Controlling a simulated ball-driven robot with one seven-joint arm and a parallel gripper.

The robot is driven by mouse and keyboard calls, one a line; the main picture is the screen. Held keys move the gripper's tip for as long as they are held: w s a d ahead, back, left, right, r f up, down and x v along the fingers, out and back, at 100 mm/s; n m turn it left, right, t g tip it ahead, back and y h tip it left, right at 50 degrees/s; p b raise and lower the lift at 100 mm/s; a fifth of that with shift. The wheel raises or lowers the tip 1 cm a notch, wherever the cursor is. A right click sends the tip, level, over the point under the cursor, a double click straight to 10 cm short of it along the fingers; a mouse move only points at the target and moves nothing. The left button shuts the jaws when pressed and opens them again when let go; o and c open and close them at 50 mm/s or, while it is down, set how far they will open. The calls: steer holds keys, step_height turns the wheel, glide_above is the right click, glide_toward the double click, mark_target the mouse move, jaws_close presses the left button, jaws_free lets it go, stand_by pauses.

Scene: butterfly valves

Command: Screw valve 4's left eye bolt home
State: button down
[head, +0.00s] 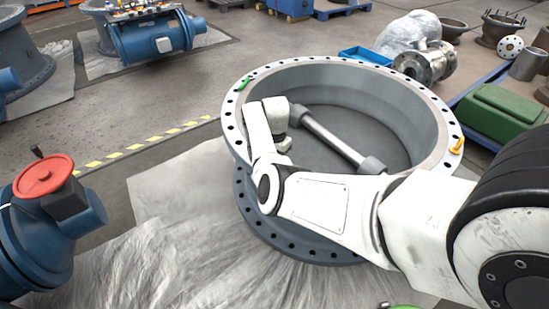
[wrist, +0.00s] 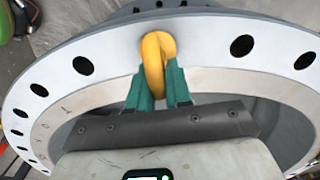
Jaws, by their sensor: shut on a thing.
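The large grey valve body (head: 345,82) lies open upward, with a pale flange ringed by bolt holes. In the wrist view, a yellow eye bolt (wrist: 156,52) stands at the flange (wrist: 210,40), in line with the row of holes. My gripper (wrist: 163,88) is shut on its ring, with one green finger on each side. Its threads and how deep they sit are hidden. In the head view, a bit of green at the flange's left edge is seemingly my gripper (head: 246,84); the bolt there cannot be made out. Another yellow eye bolt (head: 457,145) is at the flange's right side.
A shaft (head: 328,137) crosses the bore beside my arm. A blue valve with a red handwheel (head: 44,175) stands at the left front. A green case (head: 502,115) and a flanged fitting (head: 425,65) are to the right.

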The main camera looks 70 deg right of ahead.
steer(key=m, duration=0.4)
steer(key=shift+s+a+r+m+p, duration=0.1)
steer(key=shift+s+m+p, duration=0.2)
steer(key=shift+p, duration=0.05)
steer(key=m, duration=0.4)
steer(key=shift+s+a+m+p, duration=0.25)
steer(key=shift+m+p, duration=0.05)
steer(key=m, duration=0.4)
steer(key=shift+s+a, duration=0.1)
steer(key=shift+a, duration=0.2)
steer(key=shift+a+m, duration=0.15)
steer(key=shift+m, duration=1.05)
steer(key=shift+a+m, duration=0.15)
steer(key=shift+m, duration=1.05)
steer(key=c, duration=1.1)
jaws_free()
